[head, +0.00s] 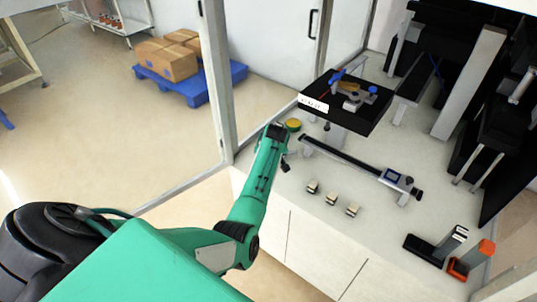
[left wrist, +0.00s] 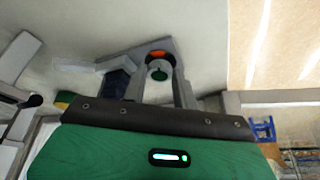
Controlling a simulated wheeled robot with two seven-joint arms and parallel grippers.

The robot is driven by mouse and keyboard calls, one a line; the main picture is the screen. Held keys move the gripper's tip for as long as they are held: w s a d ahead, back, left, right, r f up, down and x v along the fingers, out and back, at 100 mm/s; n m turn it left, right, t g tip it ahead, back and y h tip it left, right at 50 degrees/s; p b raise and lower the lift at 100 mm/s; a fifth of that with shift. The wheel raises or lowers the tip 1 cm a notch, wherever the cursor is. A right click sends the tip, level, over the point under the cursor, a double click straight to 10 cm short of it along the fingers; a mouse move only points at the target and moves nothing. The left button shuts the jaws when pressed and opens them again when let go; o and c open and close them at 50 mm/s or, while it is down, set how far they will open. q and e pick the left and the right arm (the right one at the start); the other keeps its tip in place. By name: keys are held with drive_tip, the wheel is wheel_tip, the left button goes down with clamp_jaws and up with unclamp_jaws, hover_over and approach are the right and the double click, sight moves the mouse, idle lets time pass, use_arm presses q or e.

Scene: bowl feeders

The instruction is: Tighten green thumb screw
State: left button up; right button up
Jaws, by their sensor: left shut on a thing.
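The green thumb screw (left wrist: 159,74) shows in the left wrist view as a small dark green knob between my finger pieces, with an orange-red part (left wrist: 157,54) just beyond it. My left gripper (left wrist: 160,62) is shut around this spot, and the exact contact is hard to see. In the head view my left gripper (head: 277,131) is at the left edge of the bench, beside a yellow-topped round piece (head: 293,124). The screw itself cannot be made out there. My right gripper is not in view.
A rail with a display (head: 393,176) crosses the bench right of the gripper. A black platform (head: 368,116) with blue parts stands behind. Several small blocks (head: 331,198) sit in front. A glass partition post (head: 214,80) rises close to the left. Black and orange stands (head: 470,260) are front right.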

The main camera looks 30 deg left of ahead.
use_arm(q)
drive_tip(key=m+p, duration=0.2)
drive_tip(key=m+h+p, duration=0.1)
drive_tip(key=p, duration=0.1)
drive_tip(key=shift+s+a+r+m+t, duration=0.2)
drive_tip(key=shift+r+m+t, duration=0.1)
drive_tip(key=shift+t, duration=0.1)
drive_tip(key=m+p, duration=0.1)
drive_tip(key=m+h+p, duration=0.1)
drive_tip(key=m, duration=0.1)
drive_tip(key=shift+a+f+m+t, duration=0.15)
drive_tip(key=shift+a+m+t, duration=0.05)
drive_tip(key=shift+m+t, duration=0.1)
drive_tip(key=m, duration=0.1)
drive_tip(key=m+h, duration=0.1)
drive_tip(key=shift+a+f+m+p, duration=0.1)
drive_tip(key=shift+a+m+p, duration=0.05)
drive_tip(key=shift+m+p, duration=0.2)
drive_tip(key=shift+m+h, duration=0.8)
drive_tip(key=shift+m, duration=0.65)
drive_tip(key=shift+a, duration=0.1)
drive_tip(key=o, duration=0.7)
